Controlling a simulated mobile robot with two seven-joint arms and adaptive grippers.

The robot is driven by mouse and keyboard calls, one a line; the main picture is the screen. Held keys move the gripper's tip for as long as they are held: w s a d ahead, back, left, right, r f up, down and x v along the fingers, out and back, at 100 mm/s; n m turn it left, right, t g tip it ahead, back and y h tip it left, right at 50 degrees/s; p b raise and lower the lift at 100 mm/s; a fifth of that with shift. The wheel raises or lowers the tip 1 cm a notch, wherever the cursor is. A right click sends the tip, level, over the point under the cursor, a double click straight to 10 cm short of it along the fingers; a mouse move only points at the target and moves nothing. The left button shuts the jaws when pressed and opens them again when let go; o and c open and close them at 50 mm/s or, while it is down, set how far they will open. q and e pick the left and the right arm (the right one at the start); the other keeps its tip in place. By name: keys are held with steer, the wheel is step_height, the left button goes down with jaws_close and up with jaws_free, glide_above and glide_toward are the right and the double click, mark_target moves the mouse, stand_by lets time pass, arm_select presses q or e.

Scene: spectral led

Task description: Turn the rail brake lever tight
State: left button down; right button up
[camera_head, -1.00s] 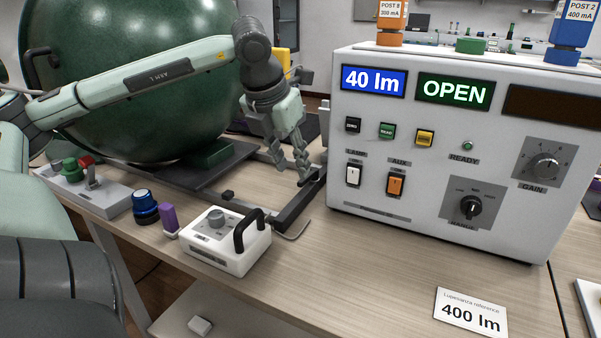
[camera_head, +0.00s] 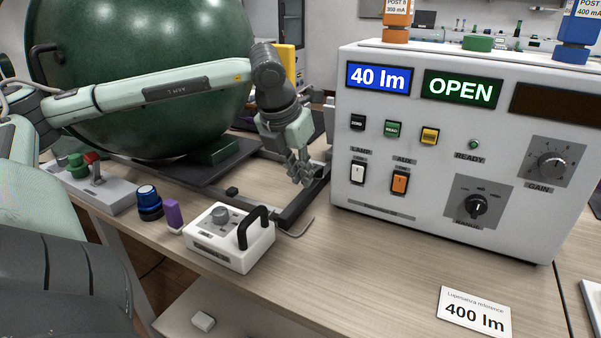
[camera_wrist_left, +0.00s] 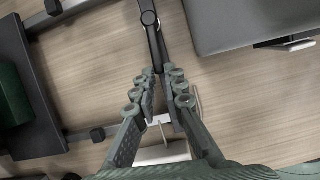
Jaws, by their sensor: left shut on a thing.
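The rail brake lever appears as a slim dark bar (camera_wrist_left: 155,45) with a round pivot at its far end in the left wrist view. It runs down between the fingertips of my left gripper (camera_wrist_left: 163,80), which is shut on it. In the head view my left gripper (camera_head: 302,172) points down at the dark rail (camera_head: 303,207), left of the instrument box. There the fingers hide the lever, so its angle is hard to tell. My right gripper does not show.
The instrument box (camera_head: 400,210) stands close on the right, reading 40 lm and OPEN. A large green sphere (camera_head: 140,90) is behind my left arm. A white box with a black handle (camera_head: 228,250) sits in front of the rail.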

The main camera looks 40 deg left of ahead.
arm_select(q)
steer(key=shift+a, duration=0.1)
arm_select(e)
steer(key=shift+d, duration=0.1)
arm_select(q)
steer(key=shift+a+m, duration=0.25)
steer(key=shift+m, duration=0.15)
steer(key=shift+a+m+h+b, duration=0.45)
steer(key=shift+a+m+h, duration=0.2)
steer(key=shift+m, duration=0.35)
steer(key=shift+a+m+h, duration=0.35)
steer(key=shift+a+m, duration=0.4)
steer(key=shift+m, duration=0.45)
steer(key=shift+w+a+m, duration=0.1)
steer(key=shift+a+m, duration=0.1)
steer(key=shift+m, duration=0.1)
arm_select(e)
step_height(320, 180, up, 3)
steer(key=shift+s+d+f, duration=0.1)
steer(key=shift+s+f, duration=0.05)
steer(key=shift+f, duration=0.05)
arm_select(q)
steer(key=shift+a, duration=0.1)
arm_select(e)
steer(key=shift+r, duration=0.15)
